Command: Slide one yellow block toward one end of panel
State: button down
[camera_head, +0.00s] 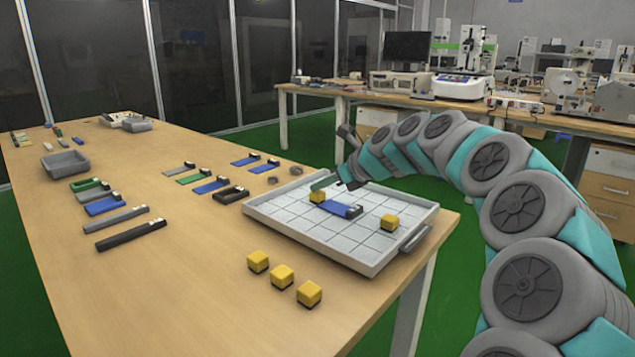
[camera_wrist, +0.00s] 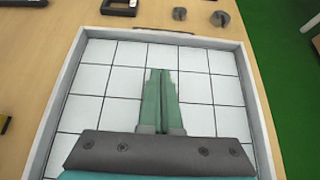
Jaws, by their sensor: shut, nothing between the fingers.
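A white gridded panel with a raised grey rim (camera_head: 284,232) lies at the table's right end. On it, a yellow block (camera_head: 317,197) is beside the left end of a blue bar (camera_head: 342,209), and another yellow block (camera_head: 389,222) is at the right. I cannot tell whether the first block touches the bar. My gripper (camera_head: 323,182) is over the panel's far side, just behind the first block. In the wrist view its green fingers (camera_wrist: 161,73) are together and empty above the grid; no block shows between them. Contact is not clear.
Three yellow blocks, left (camera_head: 258,261), middle (camera_head: 281,276) and right (camera_head: 309,293), sit on the table in front of the panel. Blue, green and dark bars (camera_head: 130,234) and a grey bin (camera_head: 65,163) are to the left. The near tabletop is clear.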

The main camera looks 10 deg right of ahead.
jog(key=shift+s+f, duration=0.1)
jog(key=shift+f, duration=0.4)
jog(key=shift+d+r+p, duration=0.2)
jog(key=shift+r+p, duration=0.6)
jog(key=shift+p, duration=0.3)
jog(key=shift+d, duration=0.2)
